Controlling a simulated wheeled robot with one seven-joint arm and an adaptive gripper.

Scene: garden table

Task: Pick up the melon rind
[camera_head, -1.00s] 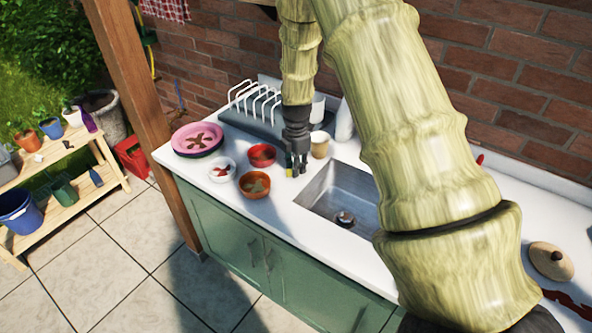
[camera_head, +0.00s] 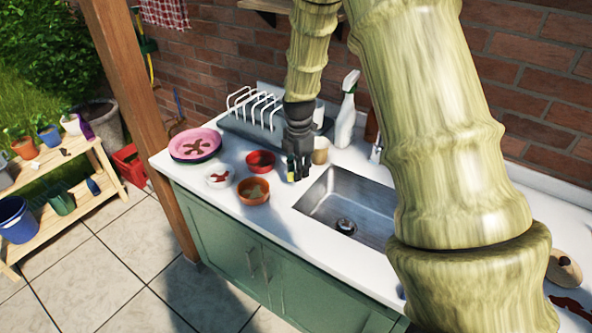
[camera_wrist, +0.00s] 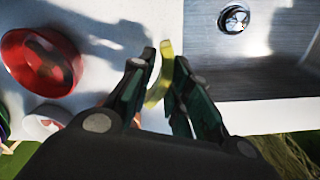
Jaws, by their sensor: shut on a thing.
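The melon rind (camera_wrist: 163,72) is a thin, curved yellow-green strip. In the wrist view it stands between the fingertips of my gripper (camera_wrist: 158,80). My gripper is shut on it. In the head view my gripper (camera_head: 297,176) points down at the white counter, between the bowls and the sink. There the rind (camera_head: 291,166) is only a small yellow-green patch at the left finger, mostly hidden. I cannot tell how far it is above the counter.
The steel sink (camera_head: 322,212) lies just right of my gripper. An orange bowl (camera_head: 253,199), a red bowl (camera_head: 261,168), a white bowl (camera_head: 218,183) and pink plates (camera_head: 212,136) stand left. A tan cup (camera_head: 320,157), a dish rack (camera_head: 237,121) and a spray bottle (camera_head: 345,122) stand behind.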

